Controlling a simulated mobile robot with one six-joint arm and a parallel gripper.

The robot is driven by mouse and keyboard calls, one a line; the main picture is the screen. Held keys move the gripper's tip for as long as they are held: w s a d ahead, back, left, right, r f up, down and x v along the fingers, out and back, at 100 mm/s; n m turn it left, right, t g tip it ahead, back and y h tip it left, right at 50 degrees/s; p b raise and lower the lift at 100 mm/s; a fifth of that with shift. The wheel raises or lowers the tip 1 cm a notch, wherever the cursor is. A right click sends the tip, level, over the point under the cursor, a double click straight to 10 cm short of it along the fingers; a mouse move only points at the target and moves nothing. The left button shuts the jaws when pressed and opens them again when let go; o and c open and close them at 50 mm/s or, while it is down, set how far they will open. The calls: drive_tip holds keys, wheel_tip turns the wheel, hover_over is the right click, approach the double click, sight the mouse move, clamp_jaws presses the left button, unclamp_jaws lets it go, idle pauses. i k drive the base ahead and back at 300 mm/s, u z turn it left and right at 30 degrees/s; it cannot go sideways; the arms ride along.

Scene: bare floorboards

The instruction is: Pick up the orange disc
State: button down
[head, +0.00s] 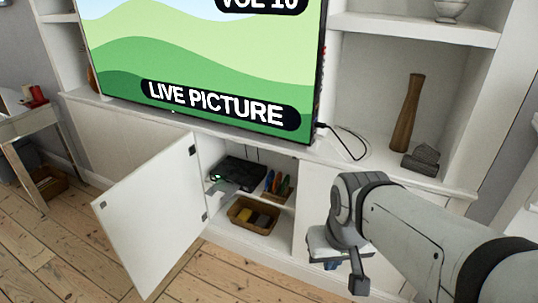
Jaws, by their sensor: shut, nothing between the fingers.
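Several thin coloured items (277,185) stand upright side by side on the shelf inside the open low cabinet: blue, green and reddish-orange. They are small here, and I cannot tell for sure which one is the orange disc. My gripper (355,282) is in front of the closed cabinet door, to the right of the open compartment and apart from the coloured items. It points downward, is shut and holds nothing. Its fingertips are partly hidden by the wrist.
The open white door (152,222) swings out to the left of the compartment. A black device (239,172) is on the shelf left of the coloured items, and a brown basket (236,222) sits below. A large television (200,60) stands above. Bare floorboards lie in front.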

sight(278, 178)
drive_tip(key=u, duration=0.05)
drive_tip(key=i, duration=1)
drive_tip(key=z, duration=0.05)
